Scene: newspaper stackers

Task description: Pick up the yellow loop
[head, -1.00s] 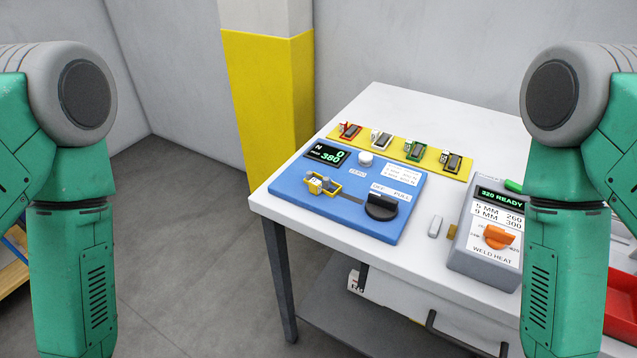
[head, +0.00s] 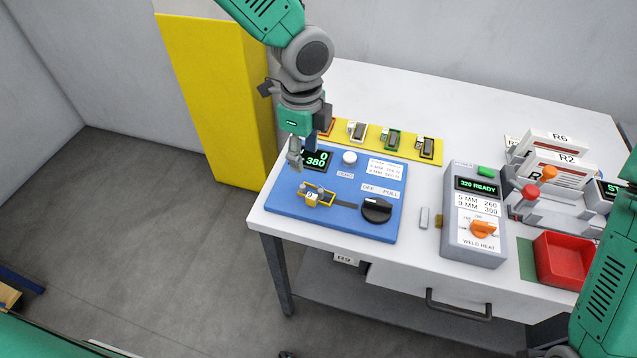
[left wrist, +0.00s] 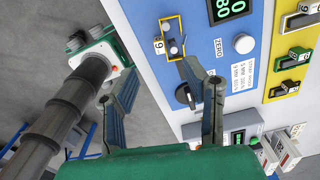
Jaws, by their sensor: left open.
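The yellow loop (head: 324,203) is a small rectangular frame lying on the blue tester panel (head: 284,228), left of the black OFF/PULL knob (head: 377,210). Small grey fittings and a white number tag sit at it. In the left wrist view the yellow loop (left wrist: 181,25) shows near the top, beyond my fingertips. My left gripper (head: 305,152) is open and empty, pointing down above the panel's back left edge, behind the loop and apart from it. Its two fingers (left wrist: 165,75) are spread in the left wrist view. My right arm shows at lower right; its gripper is out of view.
A yellow rack (head: 427,148) with several coloured loops stands behind the panel, close to my left gripper. A white ZERO button (head: 349,158) and a display (head: 316,160) are on the panel. The grey weld heater (head: 475,250) and red bin (head: 566,260) are to the right.

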